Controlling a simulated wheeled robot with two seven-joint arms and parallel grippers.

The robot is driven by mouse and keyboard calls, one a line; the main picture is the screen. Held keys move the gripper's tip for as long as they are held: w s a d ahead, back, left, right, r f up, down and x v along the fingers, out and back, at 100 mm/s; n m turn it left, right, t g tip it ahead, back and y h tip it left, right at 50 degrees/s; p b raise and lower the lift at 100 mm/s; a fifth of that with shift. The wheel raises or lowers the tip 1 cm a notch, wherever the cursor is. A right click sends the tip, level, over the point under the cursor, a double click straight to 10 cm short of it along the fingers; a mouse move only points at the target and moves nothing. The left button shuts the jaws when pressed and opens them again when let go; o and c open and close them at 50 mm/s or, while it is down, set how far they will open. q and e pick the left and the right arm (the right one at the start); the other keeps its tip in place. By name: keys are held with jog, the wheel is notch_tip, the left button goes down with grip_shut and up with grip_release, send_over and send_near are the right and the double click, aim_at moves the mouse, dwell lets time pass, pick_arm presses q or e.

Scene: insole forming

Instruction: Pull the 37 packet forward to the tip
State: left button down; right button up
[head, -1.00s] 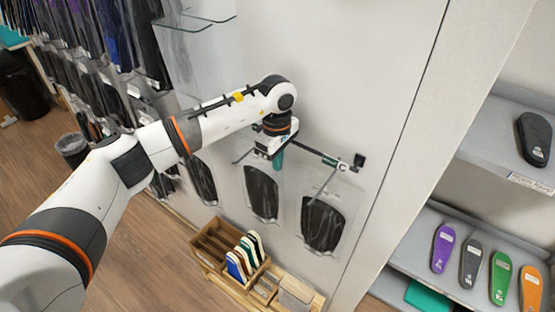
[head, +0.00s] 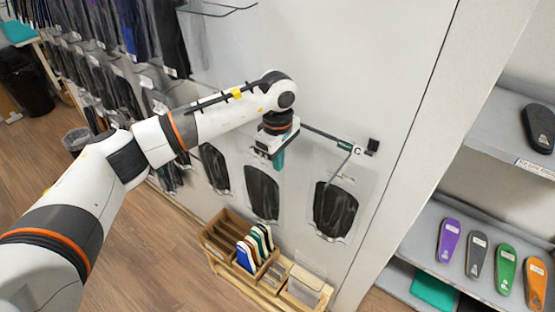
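Dark insole packets in clear sleeves hang along the pale wall: a right packet (head: 335,208), a middle packet (head: 262,193) and a left packet (head: 214,167). I cannot read any number on them, so I cannot tell which is the 37. A thin hook (head: 348,160) with a small label carries the right packet. My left gripper (head: 278,160) points down above the middle packet, to the left of the right packet's hook. Its teal fingertips are small and partly hidden, so I cannot tell if they are open or touching anything. My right gripper is out of view.
A wooden rack (head: 222,240) with coloured insoles stands below the packets. A shelf (head: 430,225) with coloured insoles is at the right. A glass shelf (head: 218,8) juts from the wall above my arm. More packets hang at the upper left.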

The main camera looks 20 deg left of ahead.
pick_arm(q)
jog(key=c, duration=1.6)
grip_release()
jog(key=shift+r+b, duration=0.35)
jog(key=shift+r, duration=0.15)
jog(key=r+b, duration=0.3)
jog(key=r, duration=0.8)
jog(key=shift+s+r+b, duration=0.1)
jog(key=shift+s+b, duration=0.1)
jog(key=shift+b, duration=0.2)
